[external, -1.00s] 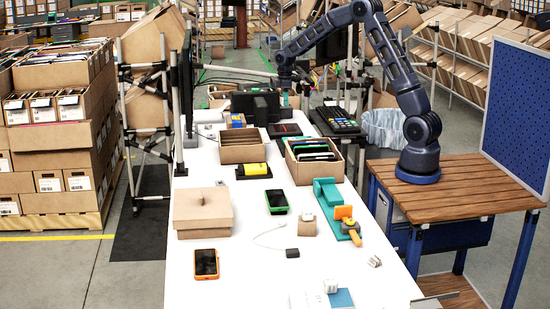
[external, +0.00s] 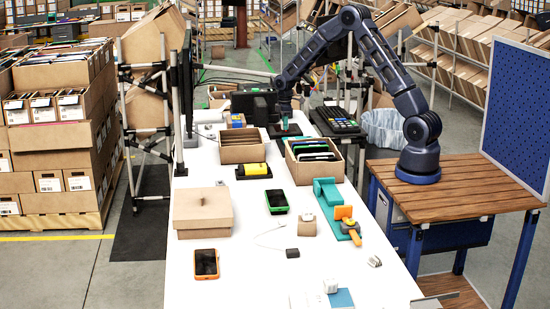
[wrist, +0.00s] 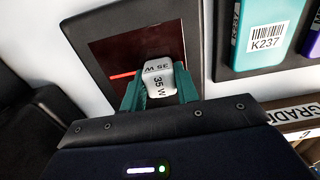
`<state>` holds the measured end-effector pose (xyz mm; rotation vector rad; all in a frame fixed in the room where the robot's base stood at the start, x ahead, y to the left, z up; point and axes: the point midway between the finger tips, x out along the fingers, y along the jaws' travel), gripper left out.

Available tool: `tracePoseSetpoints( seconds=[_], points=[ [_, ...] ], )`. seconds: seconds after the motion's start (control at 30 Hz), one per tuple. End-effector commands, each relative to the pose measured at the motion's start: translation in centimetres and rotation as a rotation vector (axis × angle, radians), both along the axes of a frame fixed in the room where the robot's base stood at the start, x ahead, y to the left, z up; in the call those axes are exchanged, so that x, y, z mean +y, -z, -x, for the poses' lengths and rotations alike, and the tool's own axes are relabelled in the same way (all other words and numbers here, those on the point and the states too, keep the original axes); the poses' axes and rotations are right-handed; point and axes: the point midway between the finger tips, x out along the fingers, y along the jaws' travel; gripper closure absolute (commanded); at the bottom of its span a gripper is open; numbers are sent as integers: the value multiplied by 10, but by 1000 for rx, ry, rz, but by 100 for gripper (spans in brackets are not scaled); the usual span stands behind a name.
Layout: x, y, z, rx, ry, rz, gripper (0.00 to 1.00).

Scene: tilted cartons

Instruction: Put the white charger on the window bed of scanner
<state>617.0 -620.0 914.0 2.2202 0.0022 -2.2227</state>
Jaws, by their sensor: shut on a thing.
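The white charger (wrist: 158,78), marked 35 W, is between the teal fingers of my gripper (wrist: 160,92) in the wrist view. My gripper is shut on it. The scanner's dark red window bed (wrist: 108,48), crossed by a bright red line, lies right behind and below the charger. I cannot tell whether the charger touches it. In the external view my gripper (external: 284,123) is low over the black scanner (external: 292,134) at the far part of the white table. The charger is too small to make out there.
A carton of upright phones (external: 313,172) stands just in front of the scanner, with an open brown carton (external: 243,158) to its left. Other white chargers (external: 330,286) lie nearer on the table.

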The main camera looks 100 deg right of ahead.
Motion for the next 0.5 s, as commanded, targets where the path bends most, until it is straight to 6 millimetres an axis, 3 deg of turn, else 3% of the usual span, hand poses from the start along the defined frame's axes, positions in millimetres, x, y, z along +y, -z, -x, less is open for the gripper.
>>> tracePoseSetpoints(
  seconds=[0.27,0.3,0.4,0.5],
  points=[
    [0,1,0,-1,0,0,93],
    [0,2,0,-1,0,1,68],
    [0,1,0,-1,0,1,48],
    [0,1,0,-1,0,1,48]
  ],
)
